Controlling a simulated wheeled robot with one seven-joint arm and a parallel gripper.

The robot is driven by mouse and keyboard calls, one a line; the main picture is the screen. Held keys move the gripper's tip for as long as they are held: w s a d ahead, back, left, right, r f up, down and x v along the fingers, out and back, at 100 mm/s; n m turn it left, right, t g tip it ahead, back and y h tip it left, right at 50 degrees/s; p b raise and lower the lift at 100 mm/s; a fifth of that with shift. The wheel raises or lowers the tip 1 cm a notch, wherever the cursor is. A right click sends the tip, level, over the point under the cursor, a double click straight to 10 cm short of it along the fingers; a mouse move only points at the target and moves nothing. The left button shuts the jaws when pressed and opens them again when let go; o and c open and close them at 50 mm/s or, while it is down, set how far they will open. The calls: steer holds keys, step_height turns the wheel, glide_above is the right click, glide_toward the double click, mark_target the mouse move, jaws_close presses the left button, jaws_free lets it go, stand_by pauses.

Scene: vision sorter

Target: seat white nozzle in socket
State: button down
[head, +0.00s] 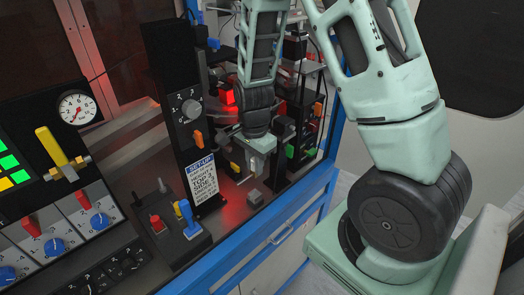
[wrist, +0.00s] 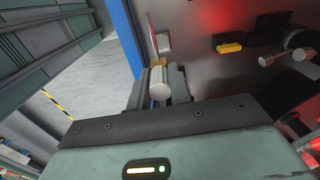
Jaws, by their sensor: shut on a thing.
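My gripper (wrist: 158,88) is shut on the white nozzle (wrist: 160,84), a short pale cylinder between the two dark fingers in the wrist view. In the head view my gripper (head: 260,158) hangs over the dark worktop, above and beyond a small grey block (head: 255,197). The nozzle cannot be made out there. I cannot tell for sure which thing is the socket. A pale block (wrist: 163,42) lies just beyond the nozzle in the wrist view, apart from it as far as I can see.
A yellow piece (wrist: 230,47) and pale cylinders (wrist: 268,60) lie to the right in the wrist view. In the head view a dark post with a dial (head: 190,108) and a sign (head: 202,180) stand left of my gripper. The blue bench edge (head: 250,232) runs in front.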

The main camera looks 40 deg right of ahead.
steer(key=shift+w+f, duration=0.15)
steer(key=shift+f, duration=0.1)
step_height(320, 180, down, 6)
steer(key=b, duration=0.5)
steer(key=shift+r, duration=0.25)
steer(key=shift+f+b, duration=0.55)
steer(key=shift+f, duration=0.25)
steer(key=shift+f+b, duration=0.6)
steer(key=shift+f, duration=0.45)
stand_by(0.7)
steer(key=c, duration=0.8)
jaws_free()
steer(key=shift+r, duration=0.1)
steer(key=shift+a+r+p, duration=0.1)
steer(key=shift+r+p, duration=3.6)
steer(key=shift+r, duration=0.25)
